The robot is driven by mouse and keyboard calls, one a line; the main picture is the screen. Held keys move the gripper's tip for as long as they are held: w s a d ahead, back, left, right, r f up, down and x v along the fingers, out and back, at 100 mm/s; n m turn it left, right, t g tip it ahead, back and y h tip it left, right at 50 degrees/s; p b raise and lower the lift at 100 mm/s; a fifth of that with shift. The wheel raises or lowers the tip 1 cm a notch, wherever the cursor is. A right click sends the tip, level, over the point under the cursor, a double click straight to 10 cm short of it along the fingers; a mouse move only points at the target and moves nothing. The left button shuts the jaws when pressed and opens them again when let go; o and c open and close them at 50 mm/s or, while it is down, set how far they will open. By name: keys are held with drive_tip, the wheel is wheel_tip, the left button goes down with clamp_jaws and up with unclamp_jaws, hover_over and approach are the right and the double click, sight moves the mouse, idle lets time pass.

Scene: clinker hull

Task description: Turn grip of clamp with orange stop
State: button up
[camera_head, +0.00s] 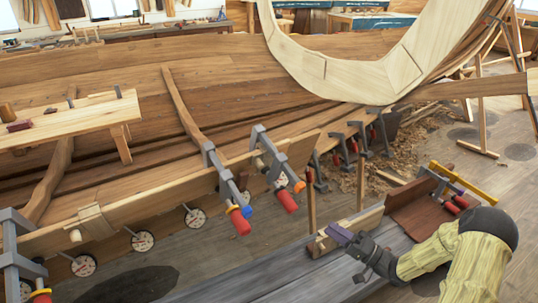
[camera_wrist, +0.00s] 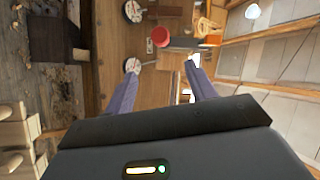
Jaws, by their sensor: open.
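The clamp with the orange stop (camera_head: 298,186) hangs on the plank edge near the middle of the head view. In the wrist view my gripper (camera_wrist: 162,72) is open, with nothing between the fingers. A round red grip end (camera_wrist: 160,37) shows beyond the fingertips, with an orange patch (camera_wrist: 213,38) to its right. I cannot tell for sure which clamp it belongs to.
A clamp with a blue stop (camera_head: 247,211) and red grip is just left. Several more clamps (camera_head: 345,145) line the plank to the right. Round dials (camera_head: 194,217) hang under the plank. A grey bench (camera_head: 255,275) lies below my gripper, with a wooden block and clamps (camera_head: 425,205) at right.

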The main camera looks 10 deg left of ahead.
sight(286, 201)
drive_tip(key=s+a+f+n+t+h+b, duration=0.1)
drive_tip(key=s+a+f+n+t+h, duration=0.1)
drive_tip(key=s+a+n+t+h, duration=0.2)
drive_tip(key=n+t, duration=0.3)
drive_tip(key=shift+s+a+f+n+t, duration=0.25)
drive_tip(key=shift+s+n+t, duration=0.05)
drive_tip(key=shift+s+t, duration=0.1)
drive_tip(key=shift+w, duration=0.15)
idle(0.3)
drive_tip(key=p+x, duration=0.1)
drive_tip(key=x, duration=1.6)
drive_tip(key=shift+a+r+p, duration=0.1)
drive_tip(key=shift+a+p, duration=0.1)
drive_tip(key=shift+p, duration=0.15)
